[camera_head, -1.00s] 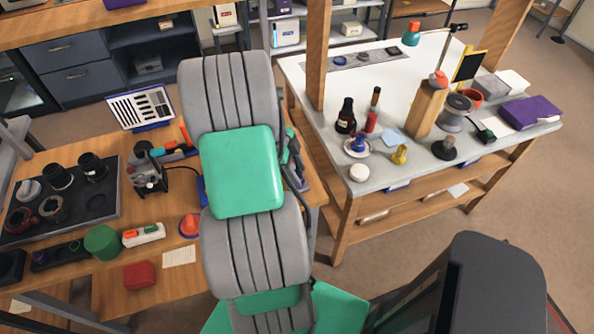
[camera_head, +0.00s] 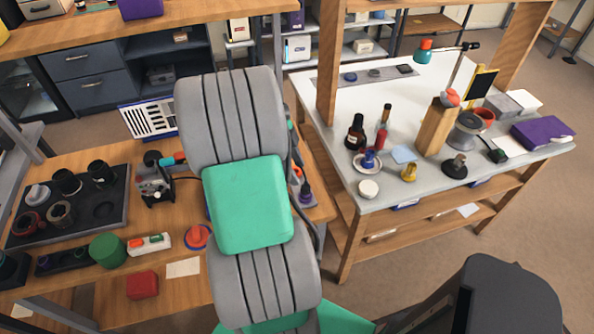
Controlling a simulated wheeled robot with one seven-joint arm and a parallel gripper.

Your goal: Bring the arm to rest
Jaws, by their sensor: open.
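My arm, grey ribbed links with green covers, rises from the bottom of the head view and covers the right part of the wooden workbench (camera_head: 135,262). My gripper is not visible; the arm's far end is hidden behind its own upper link. On the bench at left, a dark tray (camera_head: 98,232) holds several black lens parts, a reddish ring part (camera_head: 32,222) and a whitish part (camera_head: 37,194).
Near the bench front are a green cylinder (camera_head: 107,251), a red block (camera_head: 142,285) and an orange-and-blue round part (camera_head: 198,236). A white-topped table (camera_head: 330,115) at right carries bottles, a wooden block (camera_head: 434,128) and a purple box (camera_head: 541,131).

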